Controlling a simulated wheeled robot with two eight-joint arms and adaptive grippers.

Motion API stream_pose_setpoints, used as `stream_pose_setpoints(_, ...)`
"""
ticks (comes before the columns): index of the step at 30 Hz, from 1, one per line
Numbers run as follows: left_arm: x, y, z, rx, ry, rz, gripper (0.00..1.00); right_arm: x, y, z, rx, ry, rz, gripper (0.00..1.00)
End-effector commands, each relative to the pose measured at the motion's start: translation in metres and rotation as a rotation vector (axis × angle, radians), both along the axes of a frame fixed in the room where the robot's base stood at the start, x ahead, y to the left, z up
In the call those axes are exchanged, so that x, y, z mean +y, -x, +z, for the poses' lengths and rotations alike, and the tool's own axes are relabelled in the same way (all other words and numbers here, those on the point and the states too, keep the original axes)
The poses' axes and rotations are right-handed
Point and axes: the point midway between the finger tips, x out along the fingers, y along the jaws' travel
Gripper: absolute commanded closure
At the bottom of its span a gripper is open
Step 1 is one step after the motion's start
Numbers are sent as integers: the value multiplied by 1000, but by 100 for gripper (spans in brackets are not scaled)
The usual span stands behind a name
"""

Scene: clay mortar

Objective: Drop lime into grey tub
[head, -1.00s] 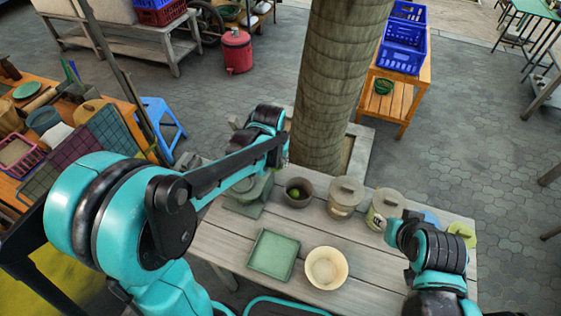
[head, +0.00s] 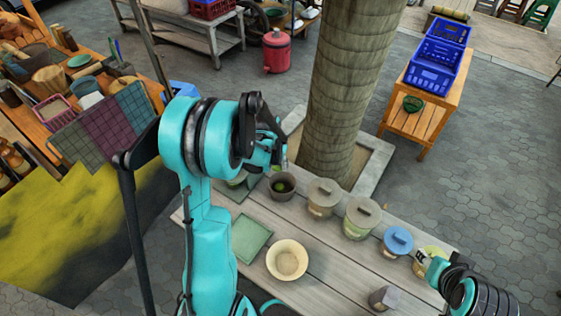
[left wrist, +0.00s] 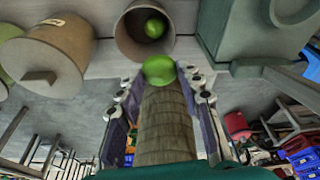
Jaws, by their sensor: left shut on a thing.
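My left gripper (left wrist: 160,92) is shut on a lime (left wrist: 158,70), held between its fingertips. In the head view my left gripper (head: 277,152) is at the back of the table, just beyond the open grey-brown tub (head: 282,198), and the held lime is hard to make out. The tub also shows in the left wrist view (left wrist: 127,42), close to the held lime. Another lime (left wrist: 155,28) lies inside it. My right gripper (head: 421,259) is at the table's right end near a yellow-green item; its fingers are too small to judge.
A cream bowl (head: 287,272) and a flat green tray (head: 251,238) lie in front of the tub. Lidded pots (head: 321,207) (head: 361,228) and a blue-lidded jar (head: 398,240) stand to its right. A thick post (head: 340,120) rises behind the table.

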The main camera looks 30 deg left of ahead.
Motion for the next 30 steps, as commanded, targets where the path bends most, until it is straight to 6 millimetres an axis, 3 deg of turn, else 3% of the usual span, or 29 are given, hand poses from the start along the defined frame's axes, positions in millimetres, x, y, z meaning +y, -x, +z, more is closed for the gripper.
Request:
stream_pose_setpoints(9,-1,0,-39,0,0,-1,97,0,0,-28,0,0,0,60)
stream_pose_setpoints(19,-1,0,-41,0,0,-1,97,0,0,-29,0,0,0,60)
stream_pose_setpoints(20,-1,0,-41,0,0,-1,56,0,0,-29,0,0,0,60)
stream_pose_setpoints(22,-1,0,-41,0,0,-1,40,0,0,-28,0,0,0,60)
stream_pose_setpoints(30,-1,0,-41,0,0,-1,40,0,0,-29,0,0,0,60)
